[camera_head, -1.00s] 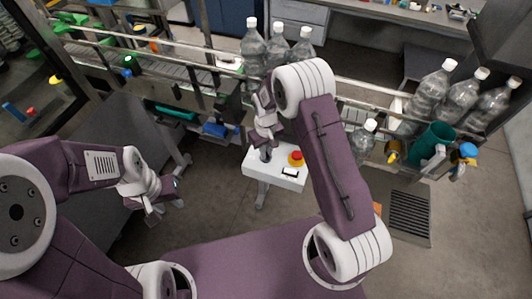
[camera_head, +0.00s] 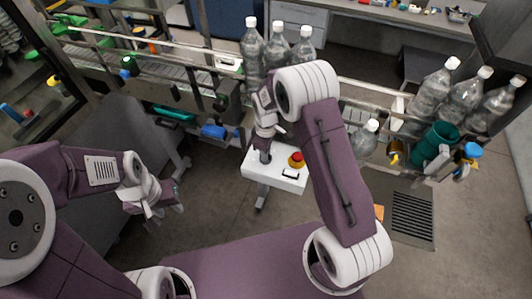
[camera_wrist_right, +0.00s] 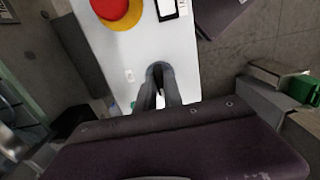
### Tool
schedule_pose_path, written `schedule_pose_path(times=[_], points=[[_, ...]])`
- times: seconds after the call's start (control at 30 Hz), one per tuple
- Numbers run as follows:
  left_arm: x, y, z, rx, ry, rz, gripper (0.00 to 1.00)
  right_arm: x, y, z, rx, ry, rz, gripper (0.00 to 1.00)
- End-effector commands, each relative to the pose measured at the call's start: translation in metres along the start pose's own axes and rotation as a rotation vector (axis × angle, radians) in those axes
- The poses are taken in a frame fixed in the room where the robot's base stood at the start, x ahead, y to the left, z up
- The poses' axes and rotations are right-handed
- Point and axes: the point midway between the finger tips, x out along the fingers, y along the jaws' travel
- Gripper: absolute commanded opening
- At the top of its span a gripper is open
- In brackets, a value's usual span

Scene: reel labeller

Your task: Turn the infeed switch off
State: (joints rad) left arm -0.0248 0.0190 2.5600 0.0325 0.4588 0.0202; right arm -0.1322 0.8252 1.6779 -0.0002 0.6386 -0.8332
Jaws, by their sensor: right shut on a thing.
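The white control box (camera_head: 275,173) stands on a post in the middle of the head view. It carries a red button on a yellow ring (camera_head: 296,160), and it also fills the top of the right wrist view (camera_wrist_right: 180,55). My right gripper (camera_head: 265,155) reaches down to the box's left part. In the right wrist view its two dark fingers (camera_wrist_right: 160,80) are shut on the infeed switch, a small dark knob that they mostly hide. Its setting cannot be read. My left gripper (camera_head: 164,212) hangs at the left, apart from the box, with its fingers apart and empty.
A conveyor with rails (camera_head: 180,72) runs behind the box. Several clear bottles (camera_head: 278,48) stand on it. More bottles (camera_head: 465,98) and a green cup (camera_head: 433,143) are at the right. Open floor (camera_head: 225,215) lies around the box's post.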

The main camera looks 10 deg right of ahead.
Motion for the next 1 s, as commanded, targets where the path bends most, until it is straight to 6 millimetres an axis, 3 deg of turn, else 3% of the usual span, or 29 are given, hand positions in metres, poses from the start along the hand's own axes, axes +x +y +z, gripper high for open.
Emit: schedule_pose_path(times=[0.57, 0.6, 0.67, 1.0], points=[[0.0007, 0.0000, 0.0001, 0.000, 0.000, 0.000, 0.36, 0.0002, -0.0001, -0.0004, -0.029, 0.001, 0.000, 0.00], [0.0007, 0.0000, 0.0001, 0.000, 0.000, 0.000, 0.36, 0.0002, -0.0001, -0.0004, -0.029, 0.001, 0.000, 0.20], [0.0007, 0.0000, 0.0000, 0.000, 0.000, 0.000, 0.36, 0.0002, -0.0001, -0.0004, -0.028, 0.001, 0.000, 0.34], [0.0031, -0.0001, 0.0003, 0.000, 0.000, 0.000, 0.36, -0.0030, 0.0005, -0.0007, -0.027, 0.002, 0.002, 0.34]])
